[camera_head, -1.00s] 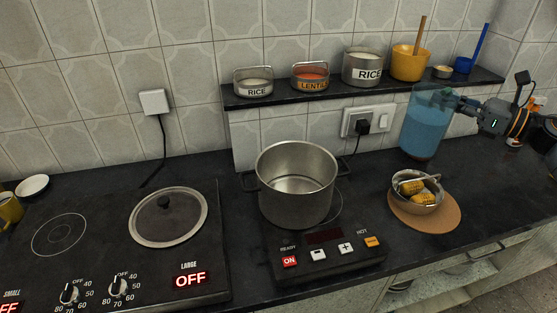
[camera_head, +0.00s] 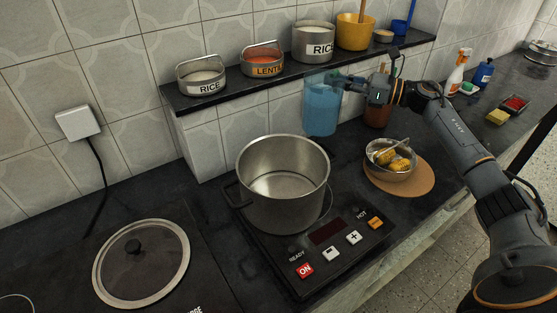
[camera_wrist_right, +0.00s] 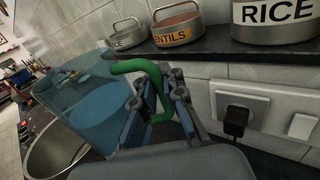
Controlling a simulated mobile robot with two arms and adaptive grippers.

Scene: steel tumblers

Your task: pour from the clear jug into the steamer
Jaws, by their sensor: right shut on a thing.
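The clear jug (camera_head: 321,108) holds blue liquid and stands upright, behind and slightly right of the steamer pot. My right gripper (camera_head: 345,84) is shut on its handle. The wrist view shows the green handle (camera_wrist_right: 128,67) between the fingers (camera_wrist_right: 163,108) and the jug's clear wall (camera_wrist_right: 85,98) to the left. The steamer (camera_head: 283,205) is an open steel pot on the black hot plate; its inside looks empty. Its rim (camera_wrist_right: 32,150) shows at the lower left of the wrist view, beyond the jug. My left gripper is not in view.
A steel bowl with corn (camera_head: 378,173) sits on a round cork mat (camera_head: 419,182) to the right. A shelf (camera_head: 222,99) with steel containers runs above the jug. A glass lid (camera_head: 140,268) lies at left.

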